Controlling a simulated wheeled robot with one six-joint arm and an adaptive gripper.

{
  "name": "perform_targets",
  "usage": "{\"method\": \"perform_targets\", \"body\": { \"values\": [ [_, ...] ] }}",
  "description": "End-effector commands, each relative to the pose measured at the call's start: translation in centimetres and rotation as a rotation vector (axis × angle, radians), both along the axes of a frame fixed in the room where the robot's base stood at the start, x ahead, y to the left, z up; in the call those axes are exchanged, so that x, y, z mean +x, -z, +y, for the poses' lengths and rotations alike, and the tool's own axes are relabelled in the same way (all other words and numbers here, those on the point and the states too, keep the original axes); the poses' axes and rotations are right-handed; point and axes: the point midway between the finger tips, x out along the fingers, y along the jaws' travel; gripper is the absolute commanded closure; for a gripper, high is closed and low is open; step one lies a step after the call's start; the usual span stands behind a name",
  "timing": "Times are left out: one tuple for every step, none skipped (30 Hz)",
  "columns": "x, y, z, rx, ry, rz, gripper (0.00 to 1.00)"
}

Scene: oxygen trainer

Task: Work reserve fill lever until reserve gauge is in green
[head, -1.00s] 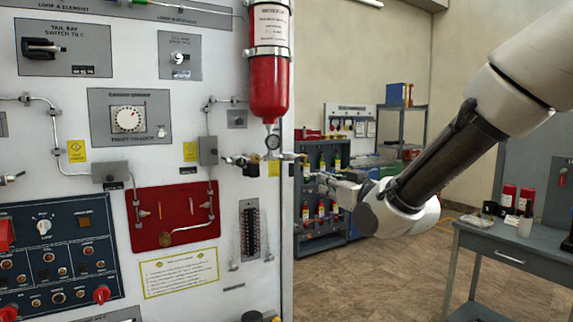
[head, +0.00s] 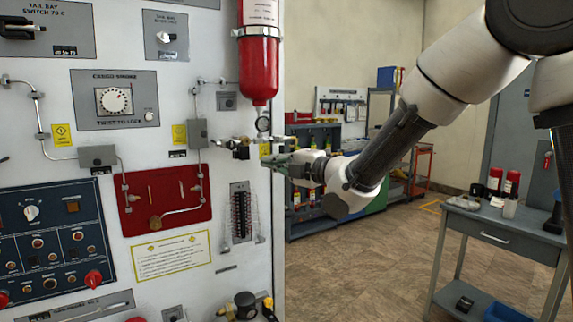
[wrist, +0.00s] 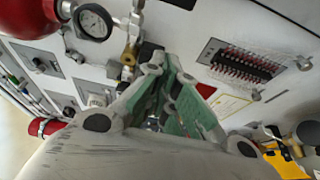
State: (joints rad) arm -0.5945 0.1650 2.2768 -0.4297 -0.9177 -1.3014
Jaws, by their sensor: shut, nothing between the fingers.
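A small round gauge (head: 263,124) hangs under the red bottle on the white panel; its white dial is larger in the wrist view (wrist: 95,22). I cannot read a green band or its label. Brass and black valve fittings (head: 238,146) sit just below and left of it, also in the wrist view (wrist: 130,55). My gripper (head: 270,160) is shut and empty, its tips close to these fittings; contact cannot be told. The green finger pads converge in the wrist view (wrist: 163,72). I cannot tell which part is the fill lever.
The red bottle (head: 259,68) is above my gripper. A red plate (head: 165,200) with pipes and a slotted black strip (head: 240,213) are on the panel. A grey table (head: 495,228) with bottles stands right. Floor between is open.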

Motion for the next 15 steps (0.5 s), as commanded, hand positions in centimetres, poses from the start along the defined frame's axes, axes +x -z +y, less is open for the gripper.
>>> {"method": "perform_targets", "body": {
  "values": [
    [0.7, 0.1, 1.0, 0.001, -0.001, 0.001, 1.00],
    [1.0, 0.1, 1.5, 0.000, -0.002, 0.001, 1.00],
    [1.5, 0.1, 2.2, 0.000, -0.002, 0.001, 1.00],
    [1.9, 0.1, 2.7, 0.001, -0.001, 0.001, 1.00],
    [2.2, 0.1, 3.1, 0.001, -0.001, 0.001, 1.00],
    [2.8, 0.0, 2.7, 0.001, 0.004, 0.001, 1.00],
    [3.1, 0.0, 2.1, 0.001, 0.006, 0.000, 1.00],
    [3.3, 0.0, 1.6, 0.001, 0.006, 0.001, 1.00],
    [3.6, 0.0, 1.2, 0.001, 0.005, 0.002, 1.00],
    [3.8, 0.0, 0.9, 0.000, 0.005, 0.001, 1.00],
    [4.0, 0.0, 0.6, 0.001, 0.004, 0.001, 1.00],
    [4.1, 0.0, 0.3, 0.001, 0.004, 0.002, 1.00],
    [4.2, 0.0, 0.2, 0.001, 0.003, 0.002, 1.00],
    [4.3, 0.0, 0.0, 0.001, 0.002, 0.002, 1.00],
    [4.4, 0.0, -0.1, 0.001, 0.002, 0.002, 1.00]
  ]
}}
